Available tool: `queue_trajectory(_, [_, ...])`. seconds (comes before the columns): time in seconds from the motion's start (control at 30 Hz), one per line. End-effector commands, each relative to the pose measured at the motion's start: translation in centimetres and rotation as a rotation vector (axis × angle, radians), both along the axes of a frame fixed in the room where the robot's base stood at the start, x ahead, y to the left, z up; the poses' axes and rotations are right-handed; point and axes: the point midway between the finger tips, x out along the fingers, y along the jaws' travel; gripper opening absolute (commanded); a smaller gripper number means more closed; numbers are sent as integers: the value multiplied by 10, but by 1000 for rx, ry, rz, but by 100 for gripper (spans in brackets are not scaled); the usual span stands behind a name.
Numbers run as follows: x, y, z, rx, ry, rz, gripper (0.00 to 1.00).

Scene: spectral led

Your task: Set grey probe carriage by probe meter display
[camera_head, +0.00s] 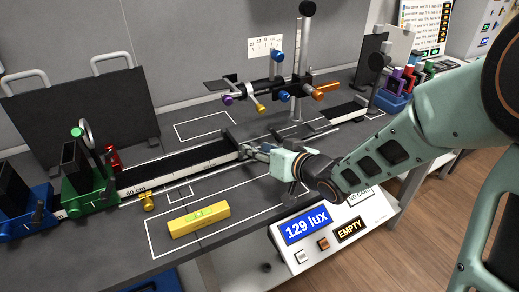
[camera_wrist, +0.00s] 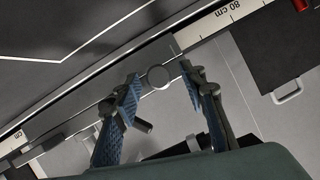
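The probe meter display (camera_head: 305,226) reads 129 lux on a white sloped panel at the table's front edge. My gripper (camera_head: 252,150) reaches over the optical rail, beside a dark block (camera_head: 230,142) across it. This block may be the grey probe carriage, but my gripper hides part of the area and I cannot tell. In the wrist view my gripper (camera_wrist: 162,92) has its two blue-padded fingers well apart. A round grey knob (camera_wrist: 158,77) shows between and just beyond the fingertips. I see nothing clamped between the pads.
The scaled rail (camera_head: 185,170) runs across the table, with green (camera_head: 82,185) and blue (camera_head: 28,215) carriages at left. A yellow level (camera_head: 199,219) lies in front. A stand with coloured knobs (camera_head: 298,85) rises behind my gripper. An EMPTY sign (camera_head: 351,230) is beside the display.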

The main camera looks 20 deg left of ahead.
Motion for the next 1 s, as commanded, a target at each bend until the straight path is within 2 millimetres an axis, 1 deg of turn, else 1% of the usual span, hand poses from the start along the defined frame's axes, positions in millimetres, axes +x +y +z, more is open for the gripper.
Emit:
queue_trajectory(0.17, [-1,-4,2,0,-1,-2,38])
queue_trajectory(0.27, [-6,-11,6,0,-2,-3,38])
queue_trajectory(0.7, [-44,-67,33,-2,-4,-3,38])
queue_trajectory(0.9, [-56,-85,41,-2,-3,-2,38])
queue_trajectory(1.0, [-60,-89,43,0,-2,-1,38])
